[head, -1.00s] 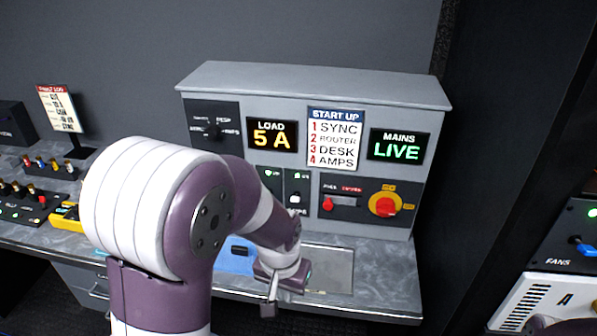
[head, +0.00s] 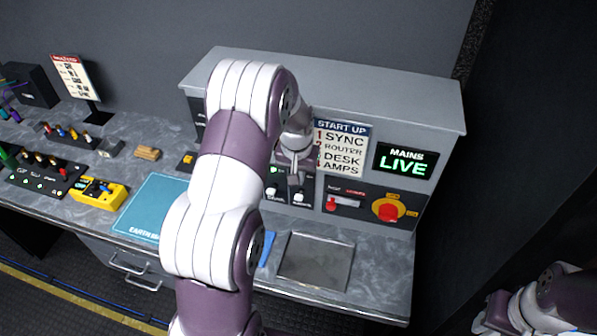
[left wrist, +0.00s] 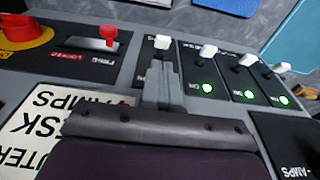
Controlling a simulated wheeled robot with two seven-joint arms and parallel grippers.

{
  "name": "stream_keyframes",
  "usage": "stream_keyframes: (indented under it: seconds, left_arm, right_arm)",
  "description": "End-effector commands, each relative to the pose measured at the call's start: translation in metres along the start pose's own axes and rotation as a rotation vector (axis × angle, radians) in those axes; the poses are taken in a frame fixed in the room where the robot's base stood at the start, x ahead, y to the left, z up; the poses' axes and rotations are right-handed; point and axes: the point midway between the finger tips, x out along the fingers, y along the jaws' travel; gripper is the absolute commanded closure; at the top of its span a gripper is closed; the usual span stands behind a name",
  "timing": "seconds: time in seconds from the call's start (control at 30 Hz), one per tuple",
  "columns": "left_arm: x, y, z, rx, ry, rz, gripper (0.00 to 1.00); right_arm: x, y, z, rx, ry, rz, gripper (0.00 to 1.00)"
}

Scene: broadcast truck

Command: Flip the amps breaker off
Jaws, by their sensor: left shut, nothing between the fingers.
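A row of breakers with white-tipped levers is on the grey power console (head: 330,85). The breaker lever at the row's end beside the red-lever panel (left wrist: 162,42) shows in the left wrist view, and as the rightmost one (head: 299,198) in the head view; its label is not readable. Other breaker levers (left wrist: 208,52) beside it have lit green lamps. My left gripper (left wrist: 162,85) is shut and empty, its fingertips close to the end lever and covering its lamp area; contact cannot be told. In the head view my left gripper (head: 295,178) is in front of the panel. My right gripper (head: 492,318) is at lower right, its jaws unclear.
A red lever (head: 331,204) and a red rotary knob (head: 388,209) sit right of the breakers. The start-up sign (head: 342,148) and the MAINS LIVE display (head: 404,161) are above. A grey plate (head: 316,262) lies on the counter below. My left arm hides the load display.

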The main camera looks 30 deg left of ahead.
Motion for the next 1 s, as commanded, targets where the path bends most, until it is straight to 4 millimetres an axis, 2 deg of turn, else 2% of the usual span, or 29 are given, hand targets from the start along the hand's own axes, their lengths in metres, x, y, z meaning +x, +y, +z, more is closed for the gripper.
stream_keyframes:
  seconds: [0.03,0.2,0.4,0.83,1.0]
  left_arm:
    - [0.006,0.0,0.0,0.0,-0.005,0.0,1.0]
    - [0.039,0.0,0.0,0.0,-0.003,0.0,1.0]
    - [0.062,0.0,0.0,0.0,0.0,0.0,1.0]
    - [0.069,0.0,-0.001,0.0,0.003,0.0,1.0]
    - [0.074,0.003,-0.009,0.001,0.033,0.0,1.0]
  right_arm:
    - [-0.008,0.0,-0.001,0.0,0.0,0.0,0.57]
    - [-0.019,0.0,-0.002,0.0,-0.001,0.0,0.57]
    - [-0.025,0.0,-0.003,0.0,-0.001,0.0,0.57]
    - [-0.024,0.0,-0.002,0.0,-0.001,0.0,0.57]
    - [-0.014,0.0,-0.001,0.0,-0.001,0.0,0.57]
